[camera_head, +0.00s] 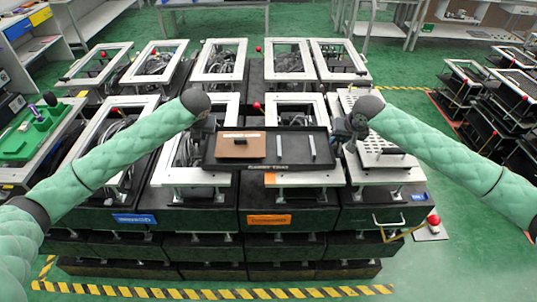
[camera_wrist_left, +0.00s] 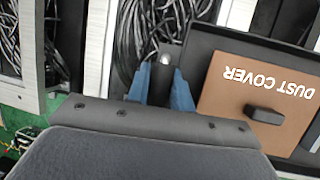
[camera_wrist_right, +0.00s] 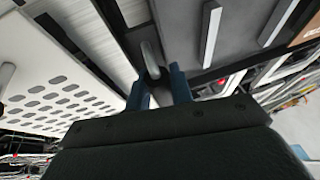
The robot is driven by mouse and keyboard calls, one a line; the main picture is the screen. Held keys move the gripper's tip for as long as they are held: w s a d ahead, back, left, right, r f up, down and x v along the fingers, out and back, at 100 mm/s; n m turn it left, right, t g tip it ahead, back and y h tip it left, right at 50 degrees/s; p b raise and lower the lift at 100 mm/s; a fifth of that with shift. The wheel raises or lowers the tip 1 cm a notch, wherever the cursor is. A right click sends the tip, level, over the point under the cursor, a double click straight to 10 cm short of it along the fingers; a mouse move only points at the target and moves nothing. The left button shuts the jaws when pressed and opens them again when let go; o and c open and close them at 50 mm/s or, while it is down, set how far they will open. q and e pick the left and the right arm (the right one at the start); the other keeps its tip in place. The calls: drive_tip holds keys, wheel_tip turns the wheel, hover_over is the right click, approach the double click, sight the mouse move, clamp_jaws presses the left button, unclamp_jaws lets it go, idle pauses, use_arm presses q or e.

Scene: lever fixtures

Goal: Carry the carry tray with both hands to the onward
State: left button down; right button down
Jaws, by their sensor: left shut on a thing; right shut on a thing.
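The black carry tray (camera_head: 297,150) is held level over the pale frames in the middle of the head view. On it lie a brown dust cover (camera_head: 240,145) with a black knob and two pale bars (camera_head: 311,147). My left gripper (camera_wrist_left: 161,85) is shut on the tray's left handle (camera_wrist_left: 163,62), beside the dust cover. My right gripper (camera_wrist_right: 160,84) is shut on the tray's right handle (camera_wrist_right: 150,58). In the head view, both fingertips are small and partly hidden by my wrists. I cannot tell whether the tray touches the frames below.
Dark crates with pale open frames (camera_head: 219,60) and cables stand in rows below and behind the tray. A perforated white plate (camera_head: 385,160) lies right of it. An orange label (camera_head: 269,220) marks the front middle crate. Green floor (camera_head: 470,255) is clear at front right.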

use_arm(q)
drive_tip(key=shift+f+b, duration=0.5)
drive_tip(key=shift+f, duration=0.1)
use_arm(e)
drive_tip(key=shift+f, duration=0.6)
use_arm(q)
drive_tip(key=c, duration=1.2)
unclamp_jaws()
drive_tip(key=shift+c, duration=0.2)
use_arm(e)
drive_tip(key=c, duration=1.2)
unclamp_jaws()
drive_tip(key=shift+c, duration=0.2)
drive_tip(key=shift+r, duration=0.1)
use_arm(q)
drive_tip(key=shift+r, duration=0.15)
use_arm(e)
drive_tip(key=shift+s+d+r, duration=0.15)
drive_tip(key=shift+r, duration=0.25)
use_arm(q)
drive_tip(key=v, duration=1.2)
use_arm(e)
drive_tip(key=v, duration=1.1)
